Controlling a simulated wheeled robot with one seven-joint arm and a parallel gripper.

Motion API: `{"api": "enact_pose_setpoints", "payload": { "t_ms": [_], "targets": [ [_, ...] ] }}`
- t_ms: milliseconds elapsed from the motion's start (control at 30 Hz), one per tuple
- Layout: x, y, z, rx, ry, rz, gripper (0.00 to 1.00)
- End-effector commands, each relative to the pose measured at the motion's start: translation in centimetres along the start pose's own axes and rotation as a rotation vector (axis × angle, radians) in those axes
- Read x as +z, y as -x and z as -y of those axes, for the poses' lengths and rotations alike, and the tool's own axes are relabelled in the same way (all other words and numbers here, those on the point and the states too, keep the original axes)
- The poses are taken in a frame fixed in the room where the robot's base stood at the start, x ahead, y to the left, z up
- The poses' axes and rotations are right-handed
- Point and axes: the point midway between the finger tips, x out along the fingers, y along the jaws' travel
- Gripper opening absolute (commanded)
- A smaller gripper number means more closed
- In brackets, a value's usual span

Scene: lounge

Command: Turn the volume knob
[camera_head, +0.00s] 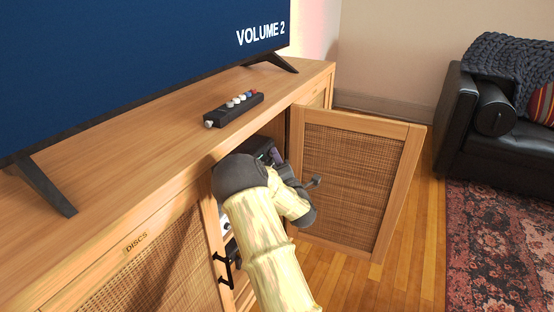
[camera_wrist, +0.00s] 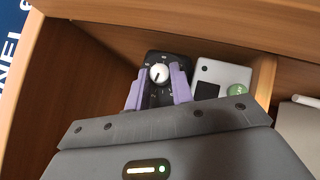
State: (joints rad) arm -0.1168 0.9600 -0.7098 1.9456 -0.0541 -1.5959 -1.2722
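The volume knob (camera_wrist: 159,73) is a round white dial with a dark mark, on the face of a small black box (camera_wrist: 156,58) inside the open cabinet, in the wrist view. My gripper (camera_wrist: 158,84) is open, its two purple fingers apart to the left and right of the knob, over the black box. I cannot tell whether either finger touches the box. In the head view my gripper (camera_head: 276,157) is partly inside the cabinet opening, and my arm hides the knob. The television screen (camera_head: 150,65) reads "VOLUME 2".
A light grey box (camera_wrist: 221,75) with a green round label stands right of the black box, close to my right finger. Wooden cabinet walls enclose the space. The open woven door (camera_head: 350,180) is right of my arm. A power strip (camera_head: 234,108) lies on the cabinet top.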

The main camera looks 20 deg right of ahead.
Motion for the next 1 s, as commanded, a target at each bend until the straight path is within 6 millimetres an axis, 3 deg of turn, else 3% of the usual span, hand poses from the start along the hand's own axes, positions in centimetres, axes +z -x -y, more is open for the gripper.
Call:
{"api": "enact_pose_setpoints", "payload": {
  "t_ms": [467, 1000],
  "targets": [
    [0.1, -0.1, -0.4, -0.052, -0.049, -0.001, 0.0],
    [0.4, -0.3, -1.5, -0.322, -0.319, 0.001, 0.0]
  ]
}}
